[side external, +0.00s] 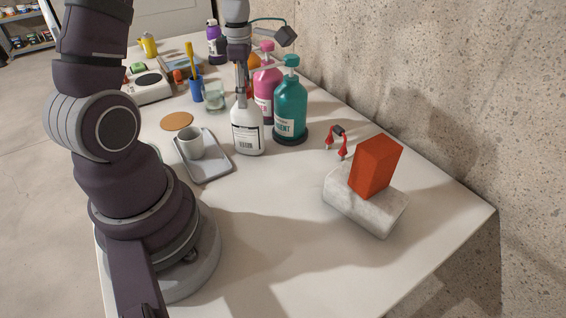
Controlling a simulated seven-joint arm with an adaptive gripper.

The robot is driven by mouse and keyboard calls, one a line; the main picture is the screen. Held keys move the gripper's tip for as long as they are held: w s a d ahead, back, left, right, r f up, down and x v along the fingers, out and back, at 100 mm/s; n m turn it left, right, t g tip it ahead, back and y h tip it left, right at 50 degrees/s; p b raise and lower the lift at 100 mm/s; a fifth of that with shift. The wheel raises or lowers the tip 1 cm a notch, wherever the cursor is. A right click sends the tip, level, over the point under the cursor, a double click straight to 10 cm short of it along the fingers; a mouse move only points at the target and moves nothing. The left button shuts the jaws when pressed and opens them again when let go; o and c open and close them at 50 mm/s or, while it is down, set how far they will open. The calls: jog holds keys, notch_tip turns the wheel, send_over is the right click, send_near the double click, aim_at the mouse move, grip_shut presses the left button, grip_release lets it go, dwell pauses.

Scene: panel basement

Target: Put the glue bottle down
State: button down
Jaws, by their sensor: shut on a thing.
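The glue bottle, a white bottle with a printed label (247,134), is near the middle of the white table, left of a teal pump bottle (290,103). My gripper (241,92) comes down from above and is shut on the top of the white bottle, hiding its cap. The bottle is close to upright. I cannot tell whether its base touches the table or is slightly above it.
A grey tray (213,172) with a cup (191,141) is left of the bottle. Behind are a pink pump bottle (266,78), a glass (214,96) and a blue holder (196,88). An orange block (376,166) stands on a pale stone (352,205) at right. The front table is clear.

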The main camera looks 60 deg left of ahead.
jog(key=c, duration=0.8)
grip_release()
jog(key=shift+f, duration=0.15)
notch_tip(320, 180, up, 12)
jog(key=shift+f, duration=0.1)
jog(key=shift+d+r, duration=0.1)
jog(key=shift+r, duration=0.2)
jog(key=s+d+f+m+t, duration=0.1)
jog(key=d+m, duration=0.6)
jog(key=m, duration=0.7)
jog(key=s+d+f+m+t, duration=0.2)
jog(key=s+d+m+t, duration=0.2)
jog(key=d+m, duration=0.4)
jog(key=s+m, duration=0.1)
jog(key=m, duration=0.5)
jog(key=shift+m+t, duration=0.3)
jog(key=shift+m, duration=0.1)
